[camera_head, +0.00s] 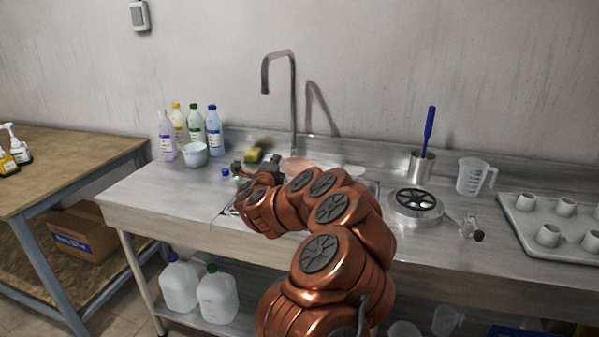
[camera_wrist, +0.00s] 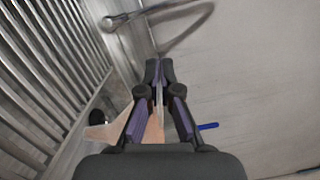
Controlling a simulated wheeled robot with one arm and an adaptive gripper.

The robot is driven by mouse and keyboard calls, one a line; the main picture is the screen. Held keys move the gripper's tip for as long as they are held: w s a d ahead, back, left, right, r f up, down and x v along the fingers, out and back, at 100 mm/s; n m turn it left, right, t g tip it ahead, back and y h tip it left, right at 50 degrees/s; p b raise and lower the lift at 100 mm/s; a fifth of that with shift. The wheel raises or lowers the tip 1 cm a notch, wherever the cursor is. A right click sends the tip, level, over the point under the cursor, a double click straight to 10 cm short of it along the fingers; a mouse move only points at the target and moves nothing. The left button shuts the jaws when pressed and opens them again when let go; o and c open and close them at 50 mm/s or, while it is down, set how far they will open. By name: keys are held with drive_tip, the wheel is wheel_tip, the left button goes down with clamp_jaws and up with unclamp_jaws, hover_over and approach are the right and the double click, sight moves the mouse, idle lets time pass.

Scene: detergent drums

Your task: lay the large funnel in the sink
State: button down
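The large funnel looks like the pale orange, see-through piece (camera_wrist: 153,131) between and beside my gripper's fingers in the wrist view. My gripper (camera_wrist: 159,72) has its fingers close together on a thin edge of it. In the head view a pinkish see-through part of the funnel (camera_head: 297,164) shows behind my arm, near the tap. My gripper (camera_head: 246,171) is partly hidden there, above the left part of the sink area. The sink (camera_head: 373,186) is mostly covered by my arm; its right rim shows. I cannot tell whether the funnel touches the sink.
A tall tap (camera_head: 293,95) rises behind the sink. Several bottles (camera_head: 195,127), a bowl (camera_head: 195,155) and a sponge (camera_head: 254,155) stand at the left. A steel cup (camera_head: 420,167) with a blue-handled tool, a jug (camera_head: 474,177), a round steel item (camera_head: 416,205) and a tray (camera_head: 520,228) stand right.

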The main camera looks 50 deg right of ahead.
sight(305, 160)
drive_tip(key=s+d, duration=0.1)
drive_tip(key=s, duration=0.1)
drive_tip(key=s+d+f+m+g, duration=0.1)
drive_tip(key=d, duration=0.1)
drive_tip(key=s+d+f+m+g+h, duration=0.1)
drive_tip(key=s+d, duration=0.1)
drive_tip(key=shift+s+b, duration=0.35)
drive_tip(key=shift+f+b, duration=1.15)
drive_tip(key=shift+f, duration=2.75)
drive_tip(key=c, duration=1.2)
unclamp_jaws()
drive_tip(key=shift+c, duration=0.2)
drive_tip(key=shift+a, duration=0.1)
drive_tip(key=shift+w+v, duration=0.2)
drive_tip(key=shift+v, duration=2.45)
drive_tip(key=shift+w+v, duration=0.25)
drive_tip(key=shift+v, duration=2.35)
drive_tip(key=shift+s+a, duration=0.45)
drive_tip(key=shift+a, duration=0.15)
